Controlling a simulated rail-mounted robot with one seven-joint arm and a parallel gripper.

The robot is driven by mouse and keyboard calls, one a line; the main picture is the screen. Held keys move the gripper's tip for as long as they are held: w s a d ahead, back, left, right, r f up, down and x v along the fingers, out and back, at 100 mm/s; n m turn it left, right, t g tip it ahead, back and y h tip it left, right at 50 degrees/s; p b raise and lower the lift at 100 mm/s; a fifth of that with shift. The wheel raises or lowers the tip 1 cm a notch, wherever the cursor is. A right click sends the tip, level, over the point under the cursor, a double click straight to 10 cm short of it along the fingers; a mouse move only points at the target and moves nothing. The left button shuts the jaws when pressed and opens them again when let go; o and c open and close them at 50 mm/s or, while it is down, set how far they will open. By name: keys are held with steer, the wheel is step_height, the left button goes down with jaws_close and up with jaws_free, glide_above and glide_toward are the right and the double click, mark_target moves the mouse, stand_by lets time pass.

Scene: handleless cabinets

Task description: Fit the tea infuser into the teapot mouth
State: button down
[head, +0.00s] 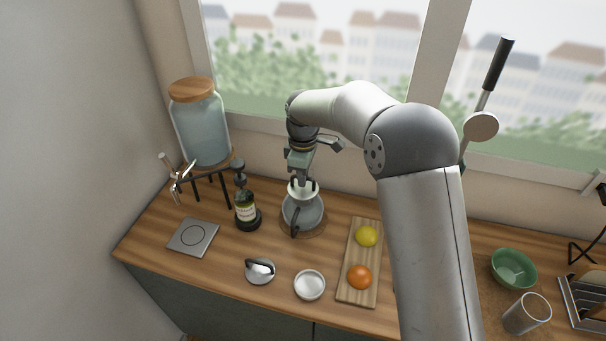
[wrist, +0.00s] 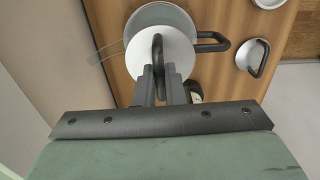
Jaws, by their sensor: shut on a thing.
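My gripper (head: 302,181) is shut on the dark loop handle of the tea infuser (head: 302,191), a pale round piece with a flat top. In the wrist view the fingers (wrist: 160,88) pinch this loop, and the infuser's white disc (wrist: 178,62) faces me. The grey-blue teapot (head: 304,213) stands upright directly below on a round wooden mat. Its dark handle (wrist: 216,42) points right in the wrist view. The infuser overlaps the teapot's top and hides its mouth; I cannot tell whether it is inside or just above.
A dark bottle (head: 246,209) stands close left of the teapot. A lid (head: 260,272) and a small white dish (head: 310,285) lie in front. A board (head: 356,293) with a lemon (head: 367,236) and an orange (head: 359,277) is to the right. A glass jar (head: 201,130) stands back left.

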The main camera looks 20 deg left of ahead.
steer(key=shift+f, duration=0.5)
steer(key=c, duration=1.4)
jaws_free()
steer(key=shift+c, duration=0.2)
step_height(320, 180, up, 18)
steer(key=b, duration=0.1)
steer(key=shift+f+b, duration=0.25)
steer(key=shift+b, duration=0.1)
